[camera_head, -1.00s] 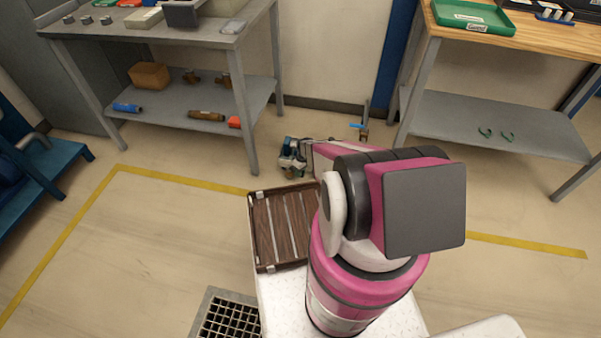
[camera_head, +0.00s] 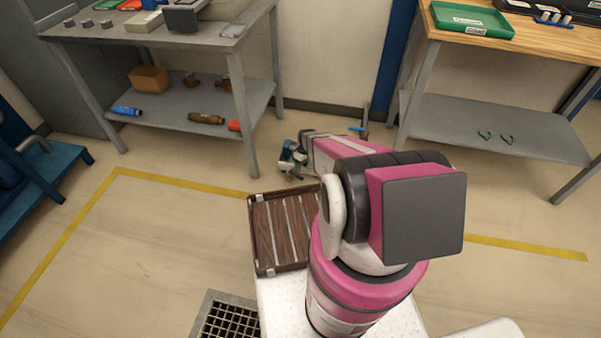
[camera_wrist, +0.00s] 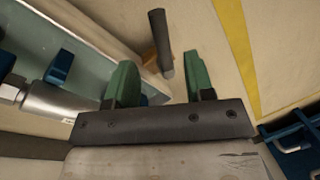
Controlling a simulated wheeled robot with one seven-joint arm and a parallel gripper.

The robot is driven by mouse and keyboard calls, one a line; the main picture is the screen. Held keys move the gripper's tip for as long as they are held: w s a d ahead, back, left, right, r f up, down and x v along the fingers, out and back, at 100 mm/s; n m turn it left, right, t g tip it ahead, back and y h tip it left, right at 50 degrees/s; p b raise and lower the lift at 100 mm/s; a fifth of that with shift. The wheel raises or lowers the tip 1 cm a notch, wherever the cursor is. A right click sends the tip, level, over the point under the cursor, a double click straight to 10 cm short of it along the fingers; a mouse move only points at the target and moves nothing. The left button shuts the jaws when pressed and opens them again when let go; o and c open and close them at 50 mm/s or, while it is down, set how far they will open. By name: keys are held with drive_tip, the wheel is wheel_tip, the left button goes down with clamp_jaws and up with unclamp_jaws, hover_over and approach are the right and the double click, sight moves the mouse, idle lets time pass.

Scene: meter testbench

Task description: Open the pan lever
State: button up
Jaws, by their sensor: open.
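A dark grey bar-shaped handle (camera_wrist: 160,42) with an orange-brown part (camera_wrist: 150,60) beside it shows in the wrist view, just beyond my fingertips. I cannot tell for sure that it is the pan lever. In the head view my gripper (camera_head: 291,160) hangs low past the cart, partly hidden by my arm. There a blue piece (camera_head: 357,129) on a thin grey upright (camera_head: 366,113) stands to its right, near the bench leg.
In the wrist view a pale panel with a blue block (camera_wrist: 60,68) and a metal pipe (camera_wrist: 45,102) lies left of my fingers. A blue frame (camera_wrist: 290,148) is at lower right. Grey (camera_head: 250,130) and wooden-topped (camera_head: 545,38) benches flank the gap. Yellow-lined floor is clear.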

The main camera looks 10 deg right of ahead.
drive_tip(key=shift+w+d+r, duration=0.15)
drive_tip(key=shift+r, duration=0.85)
drive_tip(key=shift+w+d+r, duration=0.1)
drive_tip(key=shift+d+r, duration=0.05)
drive_tip(key=shift+r, duration=0.8)
drive_tip(key=s+a+r+m, duration=0.1)
drive_tip(key=s+r+m, duration=0.1)
drive_tip(key=s+r, duration=0.4)
drive_tip(key=s+a+r+m+t+h, duration=0.1)
drive_tip(key=s+r+m, duration=0.2)
drive_tip(key=r, duration=1.4)
drive_tip(key=s+a+r+m, duration=0.1)
drive_tip(key=s+r+m, duration=0.1)
drive_tip(key=s+r, duration=0.7)
wheel_tip(320, 180, up, 3)
drive_tip(key=shift+r+h, duration=0.2)
drive_tip(key=shift+h, duration=0.2)
drive_tip(key=shift+a, duration=0.1)
